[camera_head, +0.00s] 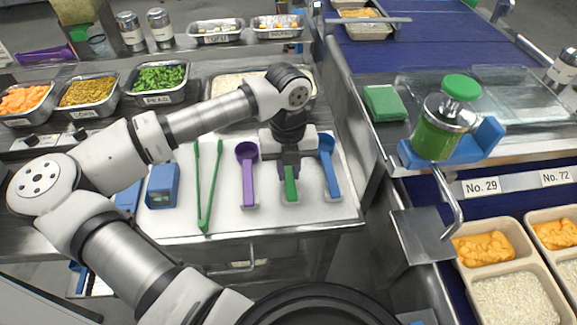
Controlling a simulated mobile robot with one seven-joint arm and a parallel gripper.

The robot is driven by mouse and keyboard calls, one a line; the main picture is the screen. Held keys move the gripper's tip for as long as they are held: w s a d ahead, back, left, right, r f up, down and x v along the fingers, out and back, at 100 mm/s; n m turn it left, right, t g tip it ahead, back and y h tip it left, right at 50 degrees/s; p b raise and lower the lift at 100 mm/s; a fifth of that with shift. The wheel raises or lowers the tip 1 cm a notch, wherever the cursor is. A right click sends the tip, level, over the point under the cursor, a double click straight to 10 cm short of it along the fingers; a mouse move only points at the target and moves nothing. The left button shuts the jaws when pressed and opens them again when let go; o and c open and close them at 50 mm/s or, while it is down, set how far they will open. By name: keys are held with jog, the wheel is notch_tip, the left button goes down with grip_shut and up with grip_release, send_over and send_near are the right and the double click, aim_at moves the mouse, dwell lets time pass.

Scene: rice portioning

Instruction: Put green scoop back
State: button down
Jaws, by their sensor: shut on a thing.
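The green scoop's handle (291,184) points toward the front of the white board (225,215). It lies between the purple scoop (248,170) and the blue scoop (329,165). My gripper (289,170) points down over it and is shut on it. The gripper and wrist hide the scoop's bowl. The front end of the green handle is at a small grey holder on the board. I cannot tell whether the scoop rests fully in that holder.
Green tongs (207,185) and blue blocks (162,186) lie to the left. Trays of peas (162,77), corn and carrots stand behind. A rice tray (236,84) is behind my arm. The conveyor with food trays (482,250) and a green-filled jar (433,138) are right.

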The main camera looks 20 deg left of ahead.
aim_at(288, 169)
jog(key=shift+f, duration=0.15)
jog(key=c, duration=1.3)
grip_release()
jog(key=shift+r, duration=0.3)
notch_tip(288, 169, up, 12)
jog(key=b, duration=0.2)
jog(key=shift+w+a, duration=0.15)
jog(key=shift+w, duration=0.25)
jog(key=shift+f, duration=0.2)
